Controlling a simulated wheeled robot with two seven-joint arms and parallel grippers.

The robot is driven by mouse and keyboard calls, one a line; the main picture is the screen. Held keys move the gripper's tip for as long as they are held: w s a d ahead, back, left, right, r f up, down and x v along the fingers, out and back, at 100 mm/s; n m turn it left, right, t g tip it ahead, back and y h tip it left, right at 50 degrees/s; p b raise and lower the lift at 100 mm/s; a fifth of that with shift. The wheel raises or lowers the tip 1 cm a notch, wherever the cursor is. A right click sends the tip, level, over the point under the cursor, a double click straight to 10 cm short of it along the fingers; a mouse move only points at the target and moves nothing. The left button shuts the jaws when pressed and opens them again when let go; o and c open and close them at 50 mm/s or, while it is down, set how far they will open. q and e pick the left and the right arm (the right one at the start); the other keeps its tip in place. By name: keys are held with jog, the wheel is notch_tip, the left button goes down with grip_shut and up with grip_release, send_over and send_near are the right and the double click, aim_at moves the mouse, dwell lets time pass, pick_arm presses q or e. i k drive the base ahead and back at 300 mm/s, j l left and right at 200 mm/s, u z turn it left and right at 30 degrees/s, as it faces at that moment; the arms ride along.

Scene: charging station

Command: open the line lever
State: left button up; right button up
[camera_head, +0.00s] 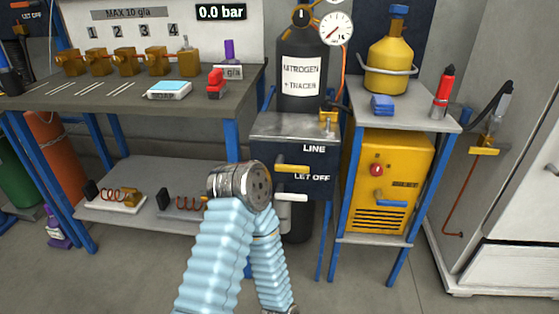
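The line lever (292,168) is a yellow handle on the dark panel (262,153), below the word LINE. It lies about level and points right. Below it, by the words LET OFF, is a pale grey lever (293,198), also about level. One of my arms, in light-blue sleeving, comes up from the bottom centre. Its round metal joint stands in front of the panel's left part, left of the line lever, with a visible gap to the handle. I cannot tell which arm it is. Neither gripper shows.
A nitrogen bottle (302,98) with a gauge (336,29) stands behind the panel. A yellow machine (393,185) sits in a blue-framed stand to the right. A workbench (125,96) with several brass valves fills the left. The display (220,12) reads 0.0 bar.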

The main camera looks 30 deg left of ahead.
aim_at(278, 166)
jog(key=u, duration=0.95)
